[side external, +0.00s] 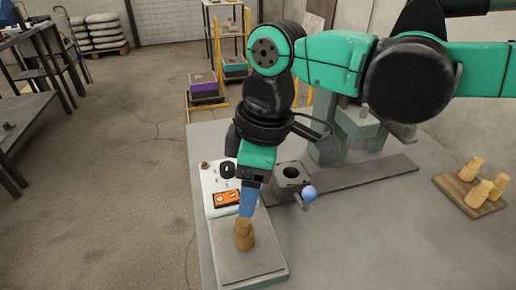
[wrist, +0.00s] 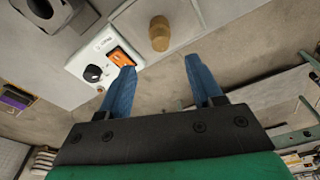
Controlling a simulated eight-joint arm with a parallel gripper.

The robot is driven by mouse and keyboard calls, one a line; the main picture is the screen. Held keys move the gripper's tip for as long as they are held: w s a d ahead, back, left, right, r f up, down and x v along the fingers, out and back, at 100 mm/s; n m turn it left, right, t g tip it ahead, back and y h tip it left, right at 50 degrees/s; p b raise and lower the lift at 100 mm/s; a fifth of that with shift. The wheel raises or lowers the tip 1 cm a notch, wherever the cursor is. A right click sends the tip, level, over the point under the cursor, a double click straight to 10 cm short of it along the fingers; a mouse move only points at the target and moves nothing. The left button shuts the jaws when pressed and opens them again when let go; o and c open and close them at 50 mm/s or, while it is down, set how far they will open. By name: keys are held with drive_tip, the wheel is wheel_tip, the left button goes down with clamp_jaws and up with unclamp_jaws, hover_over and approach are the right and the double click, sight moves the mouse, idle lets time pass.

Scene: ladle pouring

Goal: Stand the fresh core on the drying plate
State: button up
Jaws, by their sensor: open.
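A tan, bottle-shaped core (side external: 244,236) stands upright on the grey drying plate (side external: 262,264), on the front part of a white unit. In the wrist view the core (wrist: 160,33) shows beyond the fingertips, on the pale plate (wrist: 184,14). My gripper (wrist: 160,64) has its blue fingers spread with nothing between them. In the side view the gripper (side external: 246,213) points down just above the core's top. That view does not show clearly whether a finger touches the core.
An orange display (side external: 227,199) and black knob are on the white unit behind the plate. A grey core box (side external: 291,178) with a blue ball handle (side external: 309,193) stands to the right. A wooden board (side external: 466,200) at far right holds several tan cores.

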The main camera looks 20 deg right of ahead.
drive_tip(key=w+d+r+m+t, duration=0.1)
drive_tip(key=d+r+m, duration=0.15)
drive_tip(key=d, duration=0.45)
drive_tip(key=d+r+m+t, duration=0.2)
drive_tip(key=d+m, duration=0.1)
drive_tip(key=d, duration=0.3)
drive_tip(key=s+d+f+m+t, duration=0.1)
drive_tip(key=s+d+f+m, duration=0.1)
drive_tip(key=d+m, duration=0.2)
drive_tip(key=s+d+f+m+t+h, duration=0.1)
drive_tip(key=d+f+m+t, duration=0.1)
drive_tip(key=d, duration=0.8)
drive_tip(key=shift+s+f+m+t+h, duration=0.3)
drive_tip(key=shift+s+f+m, duration=0.1)
drive_tip(key=shift+f+m, duration=0.5)
drive_tip(key=shift+a, duration=0.1)
